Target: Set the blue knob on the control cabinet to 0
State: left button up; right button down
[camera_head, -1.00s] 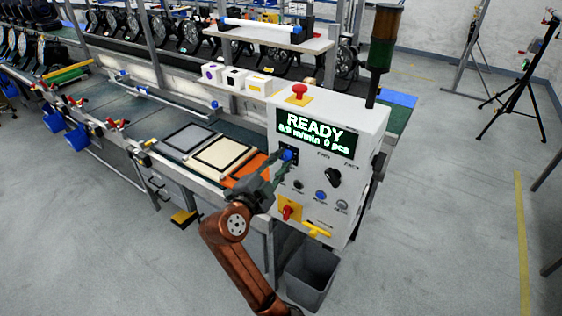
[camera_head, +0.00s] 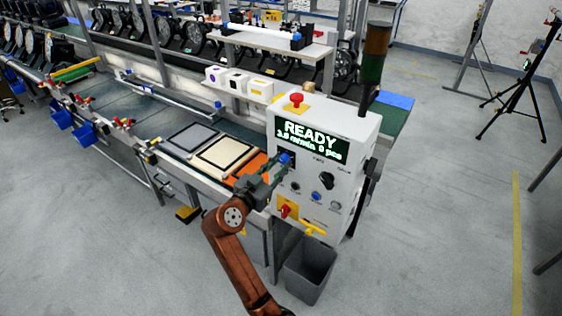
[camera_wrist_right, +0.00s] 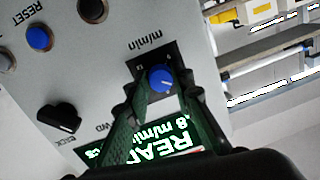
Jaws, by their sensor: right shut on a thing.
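The white control cabinet (camera_head: 318,178) stands at the end of the bench, its lit screen (camera_head: 312,141) showing READY above a small m/min figure, which looks like 3.8, and 0 pcs. The blue knob (camera_head: 286,158) sits below the left of the screen. In the right wrist view the blue knob (camera_wrist_right: 160,77) is on a dark plate marked m/min, between the fingertips. My right gripper (camera_head: 279,165) is shut on the knob; its green fingers (camera_wrist_right: 155,85) flank it. The pointer mark on the knob is too small to read. My left gripper is not in view.
A black selector (camera_wrist_right: 59,117) and a blue reset button (camera_wrist_right: 39,38) are on the same panel. A grey bin (camera_head: 309,268) stands below.

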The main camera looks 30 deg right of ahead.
jog(key=n+p, duration=0.3)
jog(key=n, duration=0.1)
jog(key=shift+r+g, duration=0.25)
jog(key=shift+g, duration=0.05)
jog(key=n+p, duration=0.4)
jog(key=shift+g, duration=0.3)
jog(key=n+p, duration=0.4)
jog(key=shift+r+g+h, duration=0.1)
jog(key=shift+g+h, duration=0.2)
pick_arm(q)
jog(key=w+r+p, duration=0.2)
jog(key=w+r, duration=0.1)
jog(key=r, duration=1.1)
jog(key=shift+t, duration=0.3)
pick_arm(e)
jog(key=shift+n, duration=1.9)
pick_arm(q)
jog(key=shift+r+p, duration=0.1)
jog(key=shift+p, duration=0.2)
pick_arm(e)
jog(key=c, duration=1.7)
grip_release()
jog(key=shift+f, duration=0.2)
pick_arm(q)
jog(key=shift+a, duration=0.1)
